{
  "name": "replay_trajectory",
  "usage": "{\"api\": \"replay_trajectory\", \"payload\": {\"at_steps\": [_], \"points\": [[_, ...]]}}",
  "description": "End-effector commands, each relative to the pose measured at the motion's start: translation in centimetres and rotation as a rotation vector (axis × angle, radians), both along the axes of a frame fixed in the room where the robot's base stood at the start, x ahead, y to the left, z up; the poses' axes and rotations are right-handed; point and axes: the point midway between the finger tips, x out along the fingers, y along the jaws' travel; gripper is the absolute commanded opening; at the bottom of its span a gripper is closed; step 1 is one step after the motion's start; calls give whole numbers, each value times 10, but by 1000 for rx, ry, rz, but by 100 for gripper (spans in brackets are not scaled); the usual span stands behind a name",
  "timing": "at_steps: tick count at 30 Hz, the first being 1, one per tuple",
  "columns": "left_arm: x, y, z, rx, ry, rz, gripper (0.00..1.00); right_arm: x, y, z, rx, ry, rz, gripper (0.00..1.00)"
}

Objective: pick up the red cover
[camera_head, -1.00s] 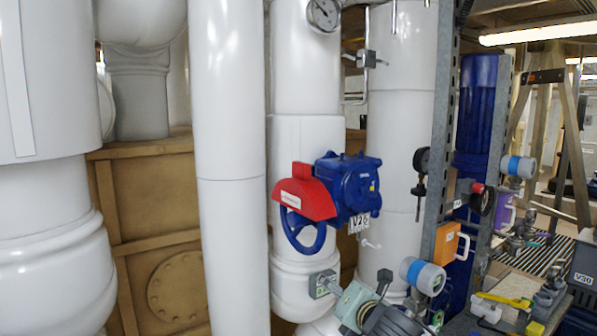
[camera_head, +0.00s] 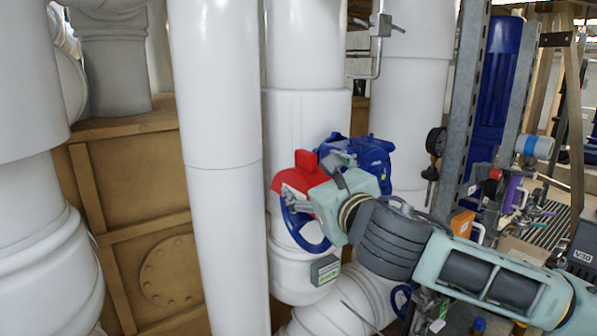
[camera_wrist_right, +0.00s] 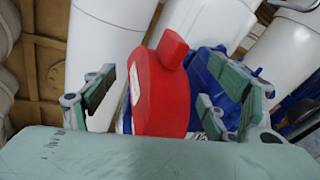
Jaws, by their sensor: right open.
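The red cover (camera_head: 296,183) sits on the blue valve's handwheel in front of a white pipe. Its raised red tab points up and its right part is hidden behind my gripper in the head view. My right gripper (camera_head: 318,184) reaches in from the right and is at the cover. In the right wrist view the red cover (camera_wrist_right: 162,95) stands between the two open fingers (camera_wrist_right: 160,95), with gaps showing on both sides. The blue valve body (camera_head: 368,160) is just behind the cover. My left gripper is in neither view.
The blue handwheel (camera_head: 306,230) hangs below the cover. A tall white pipe (camera_head: 217,120) stands to the left. A grey metal post (camera_head: 466,110) with a gauge (camera_head: 436,141) rises to the right. A small grey-green box (camera_head: 325,270) is below the wheel.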

Motion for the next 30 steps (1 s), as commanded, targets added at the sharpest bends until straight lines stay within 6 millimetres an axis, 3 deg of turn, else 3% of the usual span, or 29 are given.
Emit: {"api": "replay_trajectory", "payload": {"at_steps": [4,10,14,21,25,30], "points": [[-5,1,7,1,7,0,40,9,3,3,-10,-3,-1,79],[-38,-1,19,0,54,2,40,29,12,4,-8,-2,-1,79],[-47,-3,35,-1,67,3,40,46,20,9,-7,-1,-1,79],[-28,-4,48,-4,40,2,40,70,29,4,-7,-2,-1,79],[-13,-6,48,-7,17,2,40,72,30,2,-7,-4,1,79],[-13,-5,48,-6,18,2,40,72,29,2,-7,-4,0,76]]}}
